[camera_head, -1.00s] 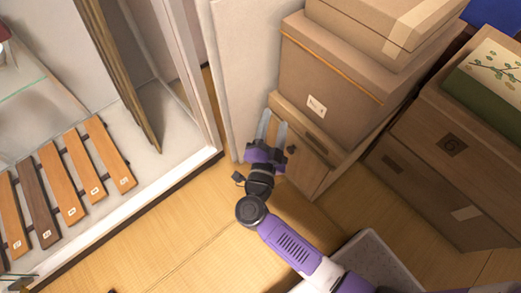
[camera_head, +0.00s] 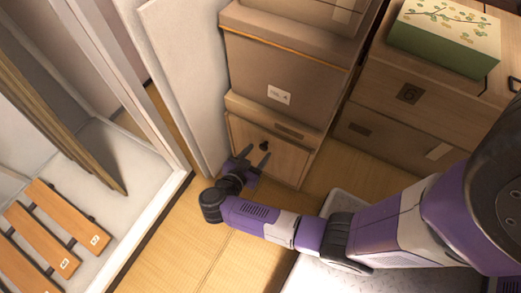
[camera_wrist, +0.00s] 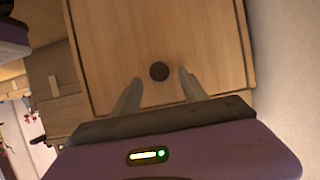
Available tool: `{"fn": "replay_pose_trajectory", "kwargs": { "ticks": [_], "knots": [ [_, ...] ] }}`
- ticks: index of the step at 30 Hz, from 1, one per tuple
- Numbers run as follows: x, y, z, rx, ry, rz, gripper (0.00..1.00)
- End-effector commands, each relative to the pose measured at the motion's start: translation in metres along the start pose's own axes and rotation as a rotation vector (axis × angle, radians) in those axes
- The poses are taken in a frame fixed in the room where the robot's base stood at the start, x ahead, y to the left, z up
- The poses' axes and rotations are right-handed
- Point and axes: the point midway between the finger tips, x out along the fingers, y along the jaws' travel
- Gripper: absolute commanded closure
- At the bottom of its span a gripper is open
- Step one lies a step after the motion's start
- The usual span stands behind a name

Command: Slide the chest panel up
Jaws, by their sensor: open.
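The chest panel (camera_head: 283,158) is a light wooden front with a dark round knob (camera_head: 264,146), low on the small chest below the stacked boxes. In the wrist view the panel (camera_wrist: 197,30) fills the upper middle, with its knob (camera_wrist: 159,72) near the centre. My gripper (camera_head: 254,157) is open in front of the panel. In the wrist view its two fingers (camera_wrist: 158,90) lie on either side of the knob, with gaps showing. I cannot tell how far the fingertips are from the panel surface.
Cardboard boxes (camera_head: 285,75) stand on the chest. A wooden drawer unit (camera_head: 440,105) with a green patterned box (camera_head: 445,40) is at the right. A pale panel (camera_head: 182,70) stands just left of the chest. Tatami floor (camera_head: 190,250) is clear in front.

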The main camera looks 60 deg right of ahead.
Motion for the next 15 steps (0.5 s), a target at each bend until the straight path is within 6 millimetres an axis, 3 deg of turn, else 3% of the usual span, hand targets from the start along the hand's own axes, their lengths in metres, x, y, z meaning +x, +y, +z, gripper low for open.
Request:
{"fn": "replay_pose_trajectory", "kwargs": {
  "ticks": [6,15],
  "knots": [
    [0.026,0.001,0.001,0.002,0.000,0.001,0.49],
    [0.031,0.000,0.000,0.000,0.000,-0.002,0.49]
  ]
}}
